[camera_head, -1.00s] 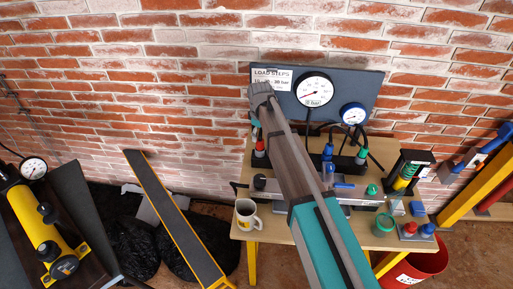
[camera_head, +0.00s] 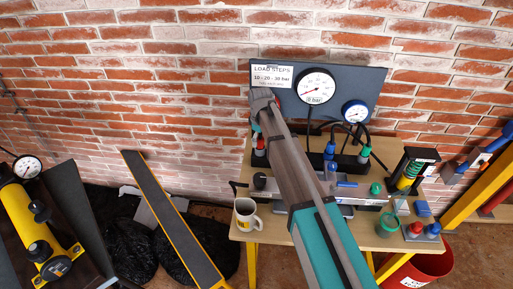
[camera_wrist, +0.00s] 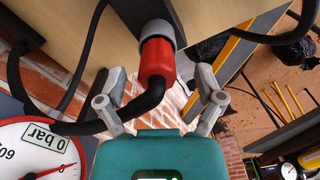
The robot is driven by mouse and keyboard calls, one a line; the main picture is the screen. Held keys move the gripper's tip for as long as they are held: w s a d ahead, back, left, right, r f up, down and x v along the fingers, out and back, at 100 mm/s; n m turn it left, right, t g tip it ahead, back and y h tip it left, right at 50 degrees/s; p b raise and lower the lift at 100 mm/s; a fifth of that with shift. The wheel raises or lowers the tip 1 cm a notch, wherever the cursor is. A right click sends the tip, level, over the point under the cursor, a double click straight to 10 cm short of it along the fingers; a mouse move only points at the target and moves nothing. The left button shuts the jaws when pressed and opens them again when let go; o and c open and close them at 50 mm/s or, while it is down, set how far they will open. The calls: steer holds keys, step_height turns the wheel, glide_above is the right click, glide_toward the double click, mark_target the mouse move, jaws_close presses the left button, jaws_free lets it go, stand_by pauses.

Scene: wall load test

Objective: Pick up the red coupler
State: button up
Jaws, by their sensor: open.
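The red coupler (camera_wrist: 157,62) shows in the wrist view, with a grey collar at its top and a black hose bending away from its lower end. It appears attached to a dark block. My gripper (camera_wrist: 160,88) is open, with one finger on each side of the coupler; I see gaps between fingers and coupler. In the head view the red coupler (camera_head: 260,146) is small, at the left end of the bench's back row, just below the end of my arm. My arm hides part of the bench, and the gripper fingers cannot be made out there.
A panel with gauges (camera_head: 316,87) stands behind the bench. Blue and green couplers (camera_head: 329,151) with hoses are to the right. A mug (camera_head: 247,214) stands at the front left of the bench (camera_head: 277,226). A black hose (camera_wrist: 110,125) crosses near the left finger.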

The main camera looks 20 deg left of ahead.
steer(key=shift+f+b, duration=0.5)
steer(key=shift+f, duration=0.25)
jaws_close()
stand_by(0.4)
steer(key=shift+r+p, duration=0.25)
steer(key=shift+p, duration=0.05)
step_height(320, 180, up, 2)
steer(key=shift+r+p, duration=0.1)
steer(key=shift+p, duration=1)
steer(key=s+d+r+p, duration=0.7)
steer(key=s+r+p, duration=0.3)
steer(key=s, duration=0.2)
steer(key=shift+r, duration=0.2)
steer(key=shift+s, duration=0.1)
